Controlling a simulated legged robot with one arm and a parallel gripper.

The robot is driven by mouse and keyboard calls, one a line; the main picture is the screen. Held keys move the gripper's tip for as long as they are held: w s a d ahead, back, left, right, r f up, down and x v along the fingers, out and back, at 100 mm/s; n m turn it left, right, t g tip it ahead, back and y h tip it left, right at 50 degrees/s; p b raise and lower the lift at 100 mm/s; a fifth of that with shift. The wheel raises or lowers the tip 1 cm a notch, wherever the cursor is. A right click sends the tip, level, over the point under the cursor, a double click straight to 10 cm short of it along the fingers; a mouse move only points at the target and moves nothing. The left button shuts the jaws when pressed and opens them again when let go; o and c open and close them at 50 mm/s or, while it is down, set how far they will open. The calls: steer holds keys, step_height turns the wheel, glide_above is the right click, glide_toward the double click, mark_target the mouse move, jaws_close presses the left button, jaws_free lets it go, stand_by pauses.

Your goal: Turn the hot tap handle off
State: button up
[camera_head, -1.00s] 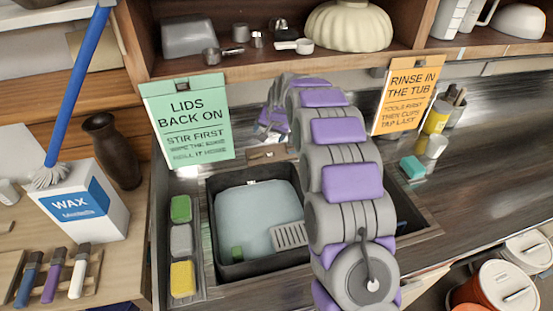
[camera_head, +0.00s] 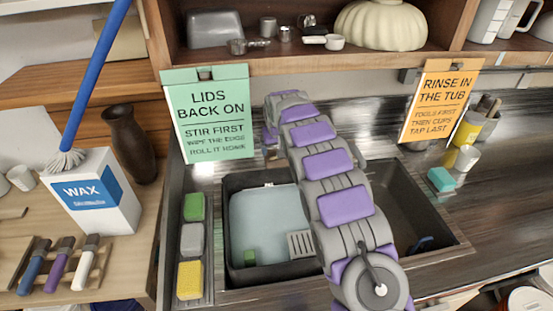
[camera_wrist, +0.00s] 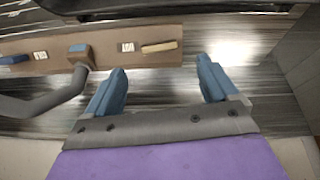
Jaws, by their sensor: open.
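In the wrist view a brown tap panel (camera_wrist: 110,47) runs along the top left. It carries a blue handle (camera_wrist: 12,59) at its left end, a grey curved spout (camera_wrist: 45,103) with a blue top, and a tan handle (camera_wrist: 160,46) at its right end. White labels sit beside the handles; I cannot read them or tell which handle is hot. My gripper (camera_wrist: 161,70) is open and empty, its two blue fingers apart. The tan handle appears ahead of the gap, with no visible contact. In the head view my arm hides the taps and fingers.
A dark sink (camera_head: 232,200) holds a pale blue tub area (camera_head: 258,225). Green, grey and yellow sponges (camera_head: 190,280) line its left side. A green sign (camera_head: 209,115) and an orange sign (camera_head: 440,100) hang from the shelf (camera_head: 300,62) above.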

steer(key=b+x, duration=0.1)
steer(key=x, duration=0.7)
steer(key=shift+f, duration=0.1)
steer(key=shift+c, duration=0.2)
steer(key=c, duration=1)
steer(key=shift+m+p, duration=0.45)
steer(key=shift+m, duration=0.05)
steer(key=shift+w, duration=0.1)
steer(key=o, duration=1)
steer(key=shift+o, duration=0.2)
